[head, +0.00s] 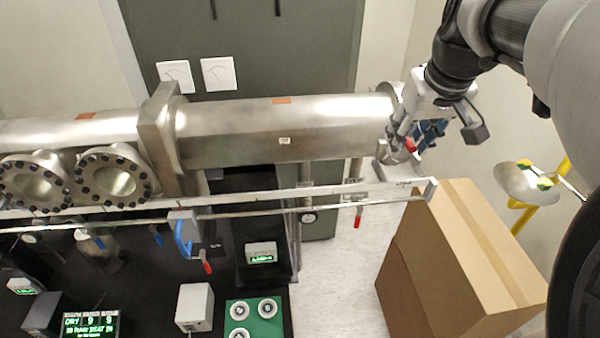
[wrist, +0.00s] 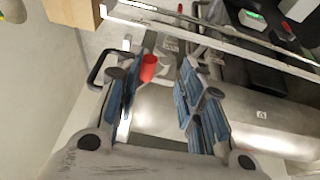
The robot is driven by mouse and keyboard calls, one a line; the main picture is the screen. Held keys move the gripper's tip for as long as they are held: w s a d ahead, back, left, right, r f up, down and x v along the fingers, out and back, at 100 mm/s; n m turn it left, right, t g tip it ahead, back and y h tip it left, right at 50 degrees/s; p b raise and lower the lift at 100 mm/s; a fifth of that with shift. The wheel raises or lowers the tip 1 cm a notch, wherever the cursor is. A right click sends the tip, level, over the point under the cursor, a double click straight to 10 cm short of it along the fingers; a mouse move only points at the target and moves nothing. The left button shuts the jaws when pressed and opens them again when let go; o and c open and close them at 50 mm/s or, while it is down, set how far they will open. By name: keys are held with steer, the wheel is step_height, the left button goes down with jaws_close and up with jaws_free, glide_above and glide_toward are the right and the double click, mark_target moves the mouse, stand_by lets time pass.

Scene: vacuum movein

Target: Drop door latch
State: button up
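The steel chamber (head: 290,130) runs across the head view, and its right end is partly hidden by my arm. A small red-tipped part (head: 410,145), which looks like the latch handle, shows at that end. My gripper (head: 428,135) is beside it. In the wrist view the red tip (wrist: 148,68) lies between the blue-padded fingers of my gripper (wrist: 160,85), close to the left finger. The fingers are apart with a clear gap. I cannot tell whether the left finger touches the red tip. The rest of the latch is largely hidden by the fingers.
A cardboard box (head: 455,260) stands below and right of the chamber end. A long metal rail (head: 300,200) runs in front of the chamber. A yellow-piped eyewash basin (head: 528,182) is at the right. A dark handle (wrist: 105,68) shows left of the fingers.

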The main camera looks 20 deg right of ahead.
steer(key=s+a+r+h+p, duration=0.1)
steer(key=s+a+r, duration=0.2)
steer(key=r, duration=0.5)
steer(key=s+a+r, duration=0.2)
steer(key=s+r, duration=0.1)
steer(key=r, duration=0.5)
steer(key=s+a+f+b, duration=0.2)
steer(key=a+f+b, duration=0.2)
steer(key=f, duration=0.9)
steer(key=s+a+f+n+y+b, duration=0.1)
steer(key=s+a+f+b, duration=0.2)
steer(key=f+b, duration=0.4)
steer(key=s+a+f+y+b, duration=0.1)
steer(key=s+a+f+b, duration=0.2)
steer(key=f, duration=1.6)
steer(key=a+b, duration=0.2)
steer(key=b, duration=0.1)
steer(key=shift+a+f+n, duration=0.15)
steer(key=shift+f+n, duration=0.05)
steer(key=shift+n, duration=0.1)
